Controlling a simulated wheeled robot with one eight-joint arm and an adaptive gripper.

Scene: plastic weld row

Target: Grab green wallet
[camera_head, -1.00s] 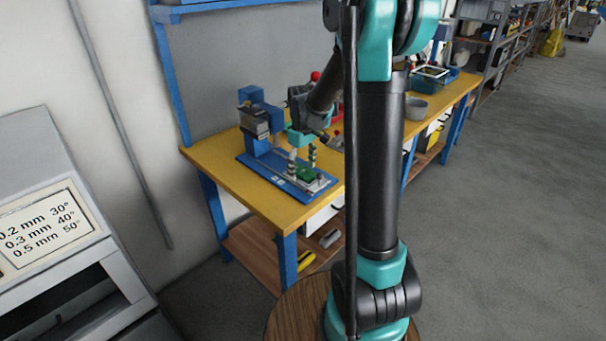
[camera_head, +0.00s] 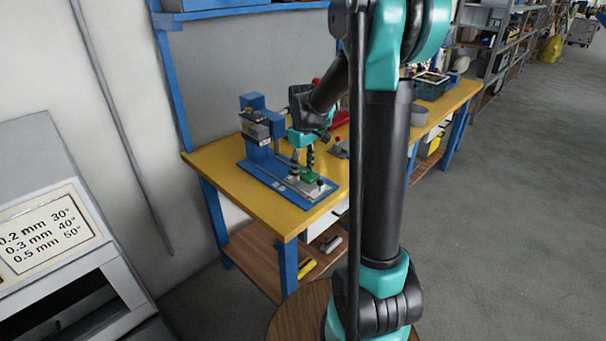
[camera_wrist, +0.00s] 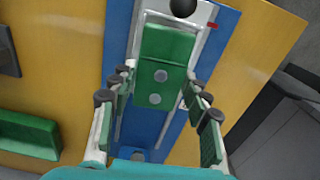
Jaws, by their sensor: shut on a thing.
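The green wallet (camera_wrist: 168,45) lies flat on a pale metal slide of a blue machine base (camera_wrist: 228,30). It has two grey round spots on its near half. It also shows small in the head view (camera_head: 311,177). My gripper (camera_wrist: 161,82) reaches down over it from above, with one finger along each side of the wallet. The fingers are closed on its sides. In the head view my gripper (camera_head: 303,165) hangs over the base, and the arm column hides part of the bench to the right.
The yellow workbench (camera_head: 225,170) carries a blue press (camera_head: 258,125) behind the wallet. A black ball knob (camera_wrist: 183,7) sits just beyond it. Open floor (camera_head: 500,200) stretches to the right.

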